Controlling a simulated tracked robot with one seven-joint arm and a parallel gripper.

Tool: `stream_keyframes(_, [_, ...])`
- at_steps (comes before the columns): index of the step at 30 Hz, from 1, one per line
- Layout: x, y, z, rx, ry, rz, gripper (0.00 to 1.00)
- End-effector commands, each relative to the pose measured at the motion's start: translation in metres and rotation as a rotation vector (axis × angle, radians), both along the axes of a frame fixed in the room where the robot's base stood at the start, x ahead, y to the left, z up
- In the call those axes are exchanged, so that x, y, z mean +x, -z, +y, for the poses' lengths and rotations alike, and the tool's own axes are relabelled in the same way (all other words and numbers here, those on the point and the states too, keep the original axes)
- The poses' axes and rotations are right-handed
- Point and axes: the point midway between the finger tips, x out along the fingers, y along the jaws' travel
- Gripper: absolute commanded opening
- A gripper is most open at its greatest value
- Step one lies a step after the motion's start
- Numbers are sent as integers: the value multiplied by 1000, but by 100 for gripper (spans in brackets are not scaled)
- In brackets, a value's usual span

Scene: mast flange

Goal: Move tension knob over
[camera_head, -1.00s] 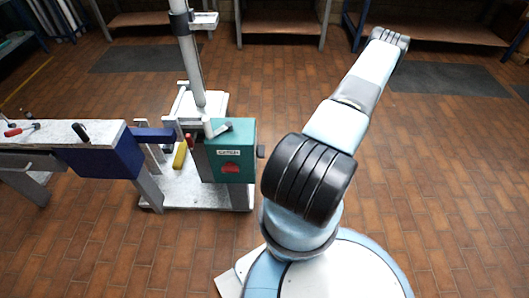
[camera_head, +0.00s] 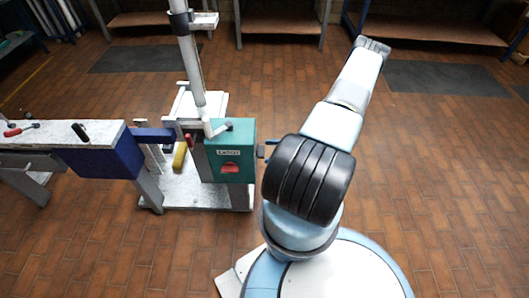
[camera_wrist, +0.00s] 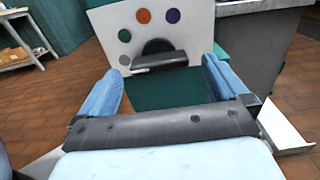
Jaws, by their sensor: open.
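The tension knob (camera_wrist: 158,60) is black, with a half-round body and a bar-like grip lying nearly level. It sits on a white panel (camera_wrist: 105,30) with several coloured dots curving around it: grey, green, orange, purple and dark green. My gripper (camera_wrist: 163,68) is open in the wrist view. Its two blue fingers stand left and right of the knob, with clear gaps, and nothing is held. In the head view, the teal box (camera_head: 243,170) with a red part on its front stands left of my arm. A bit of blue shows beside its right side; my arm hides most of the gripper.
A pole (camera_head: 193,65) rises behind the box from a pale base plate (camera_head: 180,198). A workbench (camera_head: 60,137) with small tools and a blue end stands at the left. A yellow object (camera_head: 179,156) lies beside the box.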

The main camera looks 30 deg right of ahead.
Motion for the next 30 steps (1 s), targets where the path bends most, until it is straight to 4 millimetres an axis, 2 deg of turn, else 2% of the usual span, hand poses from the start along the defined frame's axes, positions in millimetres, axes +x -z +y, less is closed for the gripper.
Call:
stream_keyframes(6, [13,0,18,1,-1,-1,100])
stream_keyframes(18, [16,0,23,0,0,0,100])
stream_keyframes(30, [16,0,23,-1,0,-1,62])
